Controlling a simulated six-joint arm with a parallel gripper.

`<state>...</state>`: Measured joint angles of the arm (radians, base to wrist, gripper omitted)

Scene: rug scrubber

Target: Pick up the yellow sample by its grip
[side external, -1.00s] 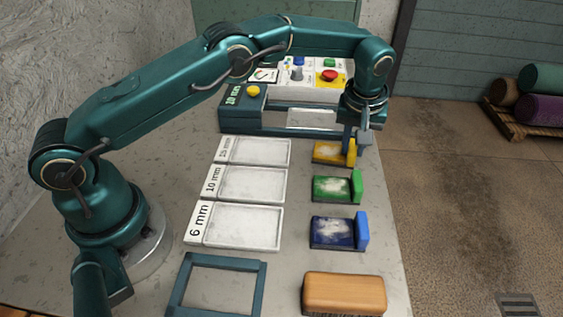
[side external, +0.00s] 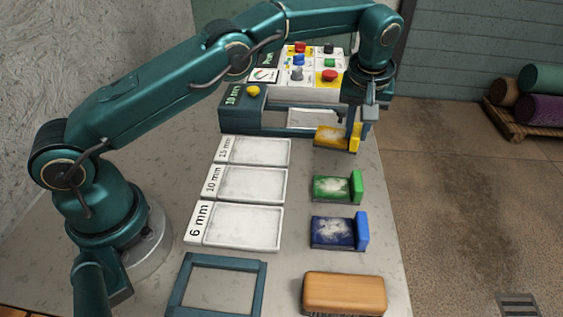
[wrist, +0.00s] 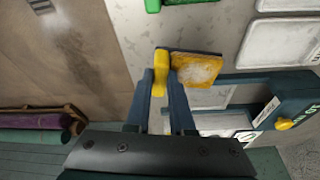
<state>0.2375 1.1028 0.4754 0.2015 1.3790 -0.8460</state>
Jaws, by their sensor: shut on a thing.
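The yellow sample (side external: 331,137) is a flat yellow pad with a pale worn patch and an upright yellow grip at its right end. My gripper (side external: 359,135) is shut on that grip and holds the sample above the table, near the front of the teal machine. In the wrist view, the yellow grip (wrist: 161,74) sits between the two fingers and the pad (wrist: 196,68) extends to the right. Part of the grip is hidden by the fingers.
White labelled trays (side external: 245,185) are to the left. The teal machine (side external: 300,118) and a control panel (side external: 315,75) stand behind.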

